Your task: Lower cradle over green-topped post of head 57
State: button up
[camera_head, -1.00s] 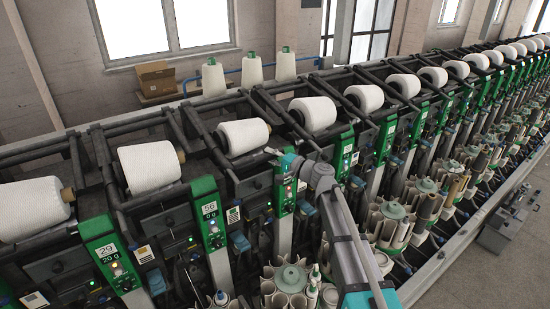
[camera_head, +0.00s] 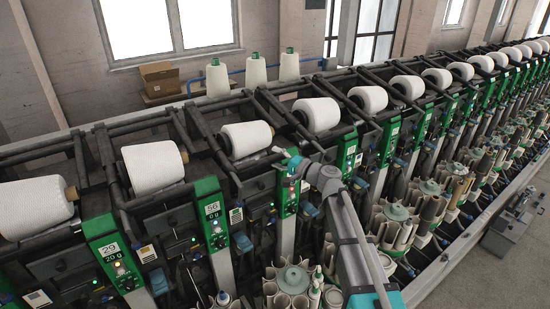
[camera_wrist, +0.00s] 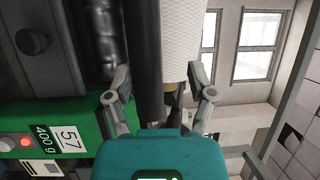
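The green-topped post of head 57 (camera_head: 288,196) stands below my gripper (camera_head: 292,158) in the head view. In the wrist view the green post top (camera_wrist: 75,112) lies at the left, with its 57 label (camera_wrist: 68,137) turned sideways. A dark cradle bar (camera_wrist: 147,55) runs between my gripper's fingers (camera_wrist: 157,88). The fingers are spread apart, with a visible gap beside the bar; firm contact cannot be told. A white yarn package (camera_wrist: 182,40) with a tan tube end lies beside the bar. My wrist hides part of the cradle in the head view.
More heads and packages run off to the right. A bobbin magazine (camera_head: 292,278) sits below, near my arm. White cones (camera_head: 254,70) and a cardboard box (camera_head: 160,78) stand behind the machine.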

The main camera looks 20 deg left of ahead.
jog(key=s+d+f+b, duration=0.2)
jog(key=d+f+b, duration=0.1)
jog(key=d, duration=1.1)
jog(key=shift+s+d, duration=0.15)
jog(key=shift+d, duration=0.05)
dwell(1.6)
